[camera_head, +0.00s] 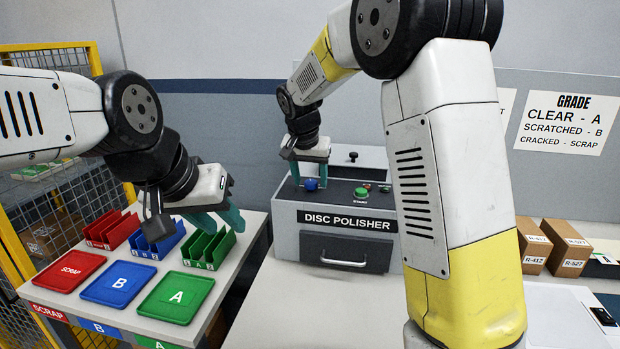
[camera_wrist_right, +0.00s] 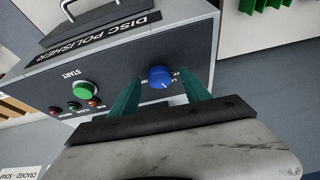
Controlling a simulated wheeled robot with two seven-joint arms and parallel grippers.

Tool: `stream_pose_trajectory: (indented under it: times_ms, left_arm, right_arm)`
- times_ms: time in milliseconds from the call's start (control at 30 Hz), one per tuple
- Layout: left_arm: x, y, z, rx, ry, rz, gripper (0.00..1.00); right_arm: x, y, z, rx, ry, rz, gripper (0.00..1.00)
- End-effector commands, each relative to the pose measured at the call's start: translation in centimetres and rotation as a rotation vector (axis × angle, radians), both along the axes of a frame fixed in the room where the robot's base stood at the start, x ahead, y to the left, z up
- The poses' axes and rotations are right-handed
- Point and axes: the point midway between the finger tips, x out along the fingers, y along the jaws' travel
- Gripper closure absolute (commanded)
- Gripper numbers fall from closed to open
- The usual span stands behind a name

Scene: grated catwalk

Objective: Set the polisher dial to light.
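The disc polisher (camera_head: 330,217) is a grey machine on the bench with a blue dial (camera_head: 311,184) on its top panel. In the right wrist view the blue dial (camera_wrist_right: 160,77) shows a white pointer mark on its side nearest the gripper. Small lettering beside it is partly hidden and unreadable. My right gripper (camera_head: 307,178) is open at the dial; in the wrist view its teal fingers (camera_wrist_right: 160,92) stand on either side of the dial with gaps. My left gripper (camera_head: 218,220) is open and empty near the green rack.
A green start button (camera_head: 361,193) with small buttons sits right of the dial. Red, blue and green trays (camera_head: 120,284) and racks (camera_head: 108,231) fill the left table. Boxes (camera_head: 567,247) stand at the right. The bench before the polisher is clear.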

Motion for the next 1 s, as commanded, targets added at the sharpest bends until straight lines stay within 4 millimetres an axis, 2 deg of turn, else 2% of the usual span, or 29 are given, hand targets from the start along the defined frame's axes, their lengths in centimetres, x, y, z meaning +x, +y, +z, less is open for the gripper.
stream_pose_trajectory:
  times_ms: [267, 700, 1000]
  left_arm:
    - [0.0, 0.0, 0.0, 0.000, 0.000, 0.000, 0.64]
    - [0.0, 0.0, 0.0, 0.000, 0.000, 0.000, 0.64]
    - [0.0, 0.0, 0.0, 0.000, 0.000, 0.000, 0.64]
  right_arm:
    - [-0.1, 0.0, 0.3, 0.001, -0.001, 0.000, 0.45]
    - [-2.4, 0.6, 6.3, 0.000, -0.002, 0.000, 0.45]
    - [-2.9, 0.7, 7.2, 0.000, 0.000, 0.000, 0.45]
